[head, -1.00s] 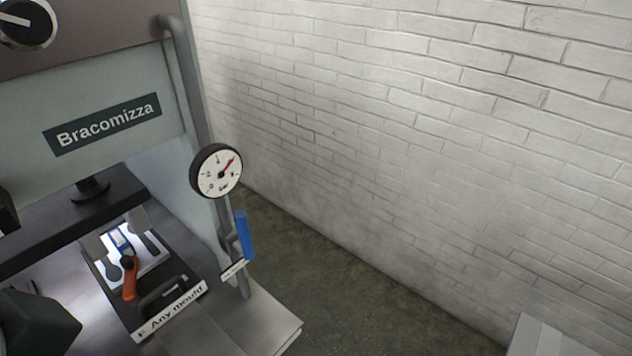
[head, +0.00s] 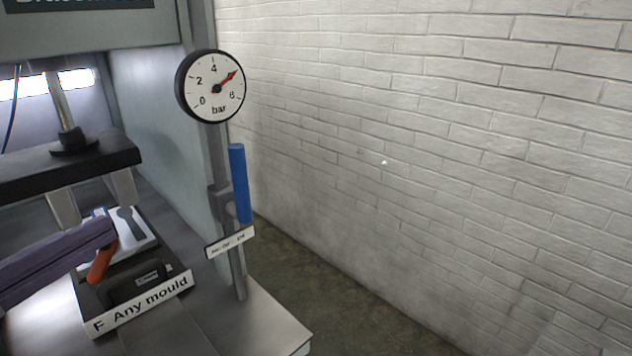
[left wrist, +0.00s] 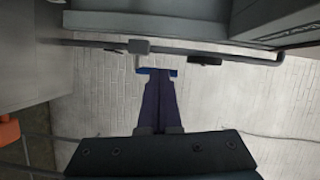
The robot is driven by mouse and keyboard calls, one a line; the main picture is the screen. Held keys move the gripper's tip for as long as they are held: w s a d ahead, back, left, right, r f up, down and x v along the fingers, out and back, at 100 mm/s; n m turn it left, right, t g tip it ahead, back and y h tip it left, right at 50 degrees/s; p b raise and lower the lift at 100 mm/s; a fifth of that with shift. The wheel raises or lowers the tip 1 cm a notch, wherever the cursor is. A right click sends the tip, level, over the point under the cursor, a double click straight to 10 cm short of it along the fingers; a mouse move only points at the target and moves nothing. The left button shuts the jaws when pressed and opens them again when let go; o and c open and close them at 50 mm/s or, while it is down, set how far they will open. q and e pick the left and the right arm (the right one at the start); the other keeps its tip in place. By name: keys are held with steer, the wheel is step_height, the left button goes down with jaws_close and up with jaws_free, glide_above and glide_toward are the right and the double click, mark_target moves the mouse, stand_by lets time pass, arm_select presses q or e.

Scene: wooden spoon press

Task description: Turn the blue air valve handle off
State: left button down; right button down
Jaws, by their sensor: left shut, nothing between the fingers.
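The blue air valve handle (head: 240,184) stands upright along a grey vertical pipe (head: 240,275), below the round pressure gauge (head: 212,87). My left gripper (head: 112,232) comes in from the left with long purple fingers shut and empty. In the head view its tips are left of the handle, in front of the mould area, with a clear gap in the picture. In the left wrist view the shut fingers (left wrist: 159,76) point at the handle (left wrist: 144,71) and cover its middle; contact cannot be told. My right gripper is out of view.
The gauge's red needle points between 4 and 6 bar. A small label plate (head: 230,242) sits below the handle. A white brick wall (head: 430,130) stands behind.

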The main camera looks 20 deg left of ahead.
mark_target(233, 178)
arm_select(q)
steer(key=s+d+m+h, duration=0.1)
steer(key=m, duration=0.1)
steer(key=s+d+m+h, duration=0.1)
steer(key=m+h, duration=0.1)
steer(key=shift+d+r, duration=0.1)
steer(key=shift+r, duration=0.05)
steer(key=w+p, duration=0.1)
steer(key=w, duration=0.3)
steer(key=w+d+p, duration=0.1)
steer(key=w, duration=0.3)
steer(key=w+d, duration=0.1)
steer(key=w, duration=0.3)
steer(key=shift+w+d+r+p, duration=0.1)
steer(key=shift+w+d+p, duration=0.15)
steer(key=shift+p, duration=0.15)
steer(key=shift+w+d, duration=0.15)
steer(key=shift+w, duration=0.45)
